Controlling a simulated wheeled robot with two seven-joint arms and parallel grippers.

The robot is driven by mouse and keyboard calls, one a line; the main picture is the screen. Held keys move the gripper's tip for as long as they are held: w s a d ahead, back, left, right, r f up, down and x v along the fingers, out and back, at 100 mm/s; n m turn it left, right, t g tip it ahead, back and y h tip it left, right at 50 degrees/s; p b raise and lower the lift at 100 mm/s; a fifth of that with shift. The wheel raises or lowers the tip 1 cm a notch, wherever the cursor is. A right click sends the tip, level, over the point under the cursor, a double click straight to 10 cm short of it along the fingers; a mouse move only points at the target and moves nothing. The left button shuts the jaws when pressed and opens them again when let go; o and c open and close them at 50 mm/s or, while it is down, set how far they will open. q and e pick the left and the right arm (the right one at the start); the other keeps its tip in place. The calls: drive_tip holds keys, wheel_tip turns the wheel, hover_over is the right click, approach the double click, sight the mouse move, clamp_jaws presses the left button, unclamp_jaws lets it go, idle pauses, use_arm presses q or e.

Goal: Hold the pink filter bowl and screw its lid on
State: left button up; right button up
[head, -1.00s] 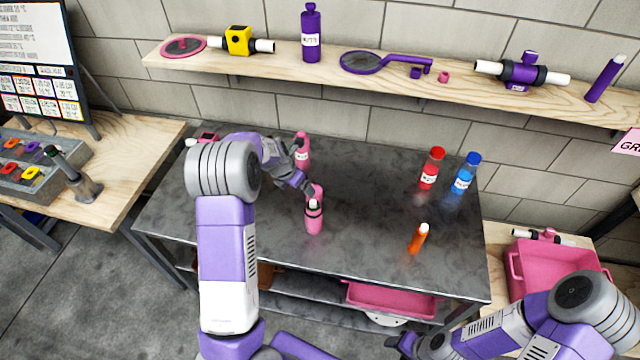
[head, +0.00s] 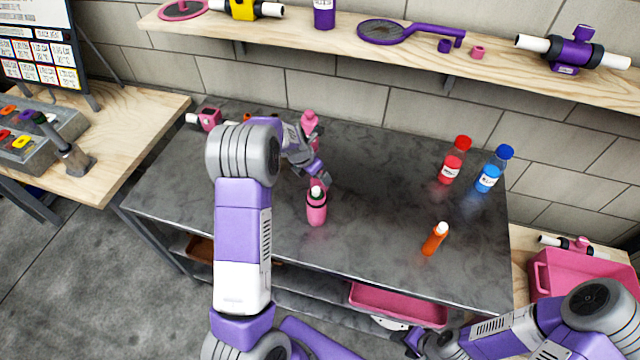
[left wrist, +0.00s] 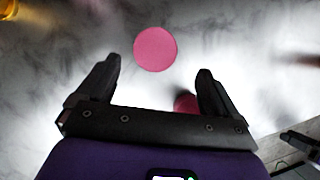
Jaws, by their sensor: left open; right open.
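A pink upright cylinder with a dark band and a whitish top (head: 316,208) stands on the grey table; it may be the filter bowl. A pink part shows just behind it, partly hidden by my left gripper (head: 324,177). In the left wrist view, a round pink face (left wrist: 155,48) lies beyond and between the open, empty fingers of my left gripper (left wrist: 158,85). Another pink piece (left wrist: 185,102) is by the right finger, partly hidden. I cannot tell which pink part is the lid. My right gripper (head: 412,343) is low, beyond the table's front edge, open and far from the pink parts.
A pink bottle (head: 309,124) stands behind my left gripper. A red bottle (head: 454,162), a blue bottle (head: 492,172) and an orange tube (head: 434,240) stand on the right. The front middle of the table (head: 370,250) is clear. A pink crate (head: 570,280) sits at the right.

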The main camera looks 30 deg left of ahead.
use_arm(q)
drive_tip(key=shift+w, duration=0.1)
drive_tip(key=shift+x, duration=1.15)
drive_tip(key=x, duration=0.1)
drive_tip(key=b+x, duration=0.1)
drive_tip(key=x, duration=0.3)
drive_tip(key=shift+w+a, duration=0.25)
drive_tip(key=shift+w, duration=0.1)
drive_tip(key=c, duration=1)
drive_tip(key=shift+r, duration=0.1)
wheel_tip(320, 180, up, 10)
drive_tip(key=shift+f+p, duration=0.1)
drive_tip(key=shift+p, duration=0.7)
